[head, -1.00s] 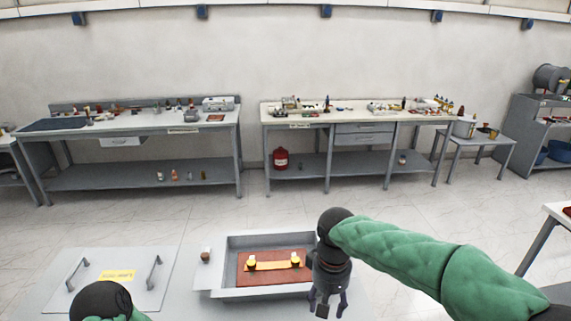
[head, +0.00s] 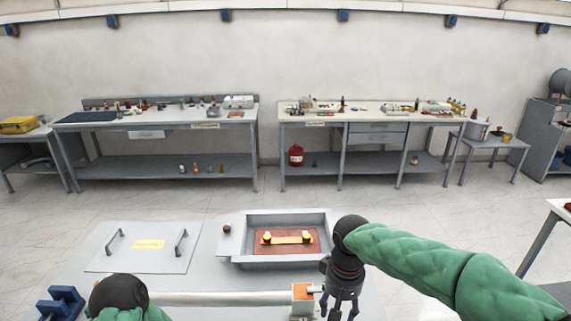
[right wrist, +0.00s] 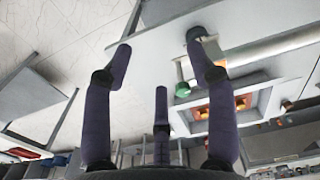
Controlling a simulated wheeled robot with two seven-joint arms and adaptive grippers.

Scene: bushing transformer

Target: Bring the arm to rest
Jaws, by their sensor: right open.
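My right arm, in a green sleeve, reaches in from the right of the head view. Its dark gripper (head: 341,311) hangs fingers-down in front of the tray, next to the orange-topped block. In the right wrist view the gripper (right wrist: 159,60) shows its fingers spread with nothing between them. The black joint and a bit of green sleeve of my left arm show at the lower left of the head view; my left gripper is out of frame.
A grey tray (head: 240,245) holds a red-brown plate (head: 265,249) with a yellow bar (head: 286,239). Left is a panel with two handles (head: 145,262). A white rod (head: 215,298) runs to an orange-topped block (head: 303,292). A blue bracket (head: 60,304) is lower left. Open floor lies behind.

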